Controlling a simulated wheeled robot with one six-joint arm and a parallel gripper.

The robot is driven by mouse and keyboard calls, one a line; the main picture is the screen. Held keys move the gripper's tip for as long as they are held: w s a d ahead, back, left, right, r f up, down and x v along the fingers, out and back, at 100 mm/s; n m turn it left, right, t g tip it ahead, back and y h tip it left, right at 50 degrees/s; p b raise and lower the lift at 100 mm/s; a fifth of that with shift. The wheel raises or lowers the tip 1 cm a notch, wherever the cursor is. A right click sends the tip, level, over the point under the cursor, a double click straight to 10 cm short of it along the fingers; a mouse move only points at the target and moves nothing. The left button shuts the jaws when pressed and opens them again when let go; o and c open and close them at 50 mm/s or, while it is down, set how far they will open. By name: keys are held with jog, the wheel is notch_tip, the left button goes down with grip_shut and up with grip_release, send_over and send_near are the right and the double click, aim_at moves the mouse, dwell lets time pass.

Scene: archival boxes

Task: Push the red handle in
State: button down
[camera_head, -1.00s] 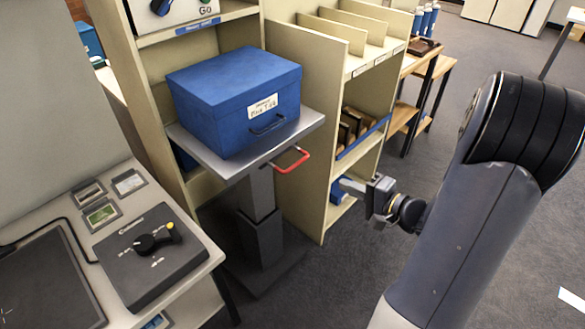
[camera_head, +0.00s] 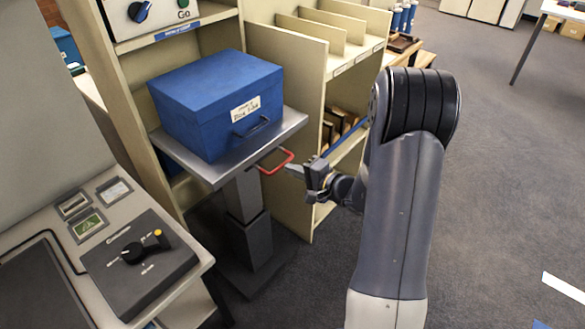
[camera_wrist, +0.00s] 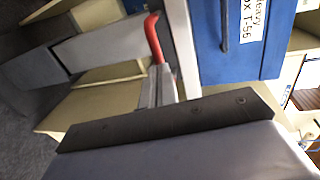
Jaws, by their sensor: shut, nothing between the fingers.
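The red handle (camera_head: 276,164) is a bent bar that sticks out from the front edge of the grey metal platform (camera_head: 215,174). It also shows in the wrist view (camera_wrist: 154,38), upright just beyond my fingertips. My gripper (camera_head: 296,171) is shut and empty, its tips right beside the handle's right end. In the wrist view the shut fingers (camera_wrist: 158,88) overlap the handle's lower end; I cannot tell whether they touch it. A blue box (camera_head: 215,100) with a white label and dark pull rests on the platform.
A cream shelf unit (camera_head: 290,70) with dividers stands right behind the platform. A desk with a black control box (camera_head: 138,262) and dial is at the left. The grey column stands under the platform. Carpet floor (camera_head: 490,200) is open at the right.

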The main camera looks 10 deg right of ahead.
jog(key=shift+w+a, duration=0.2)
jog(key=shift+w, duration=0.1)
jog(key=shift+f, duration=0.1)
jog(key=w+b, duration=0.1)
jog(key=w+a+b, duration=0.1)
jog(key=shift+w+a+r+b, duration=0.1)
jog(key=shift+a+r+b, duration=0.1)
jog(key=shift+a+b, duration=0.15)
dwell(0.3)
jog(key=shift+d, duration=0.1)
